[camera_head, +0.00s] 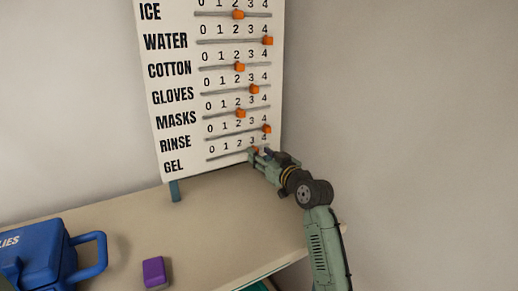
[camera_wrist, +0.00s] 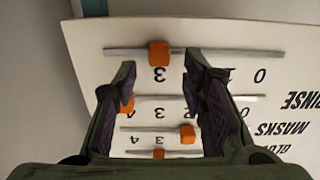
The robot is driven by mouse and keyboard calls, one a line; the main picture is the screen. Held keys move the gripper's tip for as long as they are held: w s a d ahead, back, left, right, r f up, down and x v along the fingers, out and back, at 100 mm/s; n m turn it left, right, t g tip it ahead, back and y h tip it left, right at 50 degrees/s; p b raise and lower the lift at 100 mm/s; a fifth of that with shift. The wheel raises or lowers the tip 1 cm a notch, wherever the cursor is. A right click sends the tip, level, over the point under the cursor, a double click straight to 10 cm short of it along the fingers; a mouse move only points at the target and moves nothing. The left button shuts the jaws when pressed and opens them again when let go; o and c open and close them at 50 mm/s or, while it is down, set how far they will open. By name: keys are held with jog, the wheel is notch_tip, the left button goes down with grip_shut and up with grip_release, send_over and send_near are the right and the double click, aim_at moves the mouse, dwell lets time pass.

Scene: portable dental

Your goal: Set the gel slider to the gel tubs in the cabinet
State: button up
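The gel slider (camera_head: 255,149) is an orange knob on the lowest track of the white board (camera_head: 180,95), by the number 3. In the wrist view the gel slider (camera_wrist: 158,54) appears upside down at the top, above the 3. My gripper (camera_head: 262,155) is at the gel row, partly covering its right end. In the wrist view my gripper (camera_wrist: 159,68) is open, with the knob between or just beyond its fingertips. I cannot tell whether either finger touches it. The gel tubs and the cabinet interior are not visible.
The rinse knob (camera_wrist: 127,103) shows partly behind one finger; the masks knob (camera_wrist: 187,133) is farther down. The board stands on a beige counter (camera_head: 220,220). A blue supplies case (camera_head: 45,255) and a purple block (camera_head: 154,272) are at front left. The counter's middle is clear.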

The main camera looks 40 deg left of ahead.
jog(key=shift+x, duration=1.15)
jog(key=shift+c, duration=0.5)
grip_shut()
